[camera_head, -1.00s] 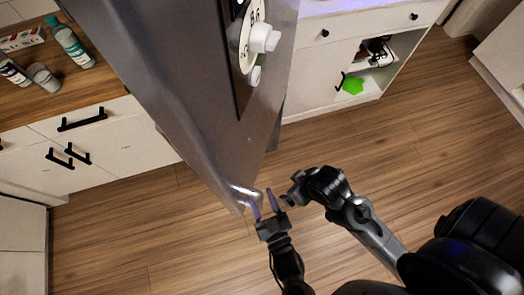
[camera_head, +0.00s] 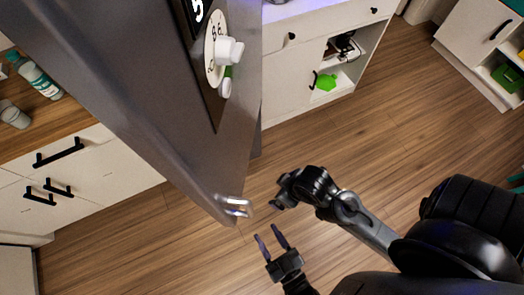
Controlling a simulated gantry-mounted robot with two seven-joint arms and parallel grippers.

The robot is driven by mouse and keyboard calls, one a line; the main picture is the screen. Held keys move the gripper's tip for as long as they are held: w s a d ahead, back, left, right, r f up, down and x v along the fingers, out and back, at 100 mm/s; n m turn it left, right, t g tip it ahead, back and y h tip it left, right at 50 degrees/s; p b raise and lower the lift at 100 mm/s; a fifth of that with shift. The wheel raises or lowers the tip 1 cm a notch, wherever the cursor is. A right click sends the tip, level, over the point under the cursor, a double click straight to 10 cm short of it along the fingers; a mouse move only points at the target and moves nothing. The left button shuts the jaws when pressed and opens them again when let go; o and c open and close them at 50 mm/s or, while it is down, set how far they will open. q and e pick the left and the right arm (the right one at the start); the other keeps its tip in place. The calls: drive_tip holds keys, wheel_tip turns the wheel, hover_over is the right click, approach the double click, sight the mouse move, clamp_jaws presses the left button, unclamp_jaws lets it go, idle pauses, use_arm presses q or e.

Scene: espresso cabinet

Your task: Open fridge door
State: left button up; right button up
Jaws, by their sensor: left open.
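The tall grey fridge (camera_head: 130,110) fills the upper left of the head view, seen steeply from above. A shiny metal handle (camera_head: 237,206) is at the low end of its grey face. I cannot tell whether the door is ajar. My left gripper (camera_head: 271,240) is open and empty, below and right of the handle in the picture and apart from it. Its two fingers point up the picture. My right gripper (camera_head: 281,198) is right of the handle, bent toward it in the picture; its fingers are too dark to read.
A round white dial (camera_head: 214,48) with a white knob is on the fridge face. A wooden counter with drawers (camera_head: 75,170) stands at left. A white cabinet with an open shelf (camera_head: 300,85) stands behind. Wooden floor (camera_head: 420,130) is clear at right.

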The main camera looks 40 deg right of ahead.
use_arm(q)
drive_tip(key=shift+s+a, duration=0.2)
drive_tip(key=shift+s, duration=0.45)
drive_tip(key=shift+c, duration=0.4)
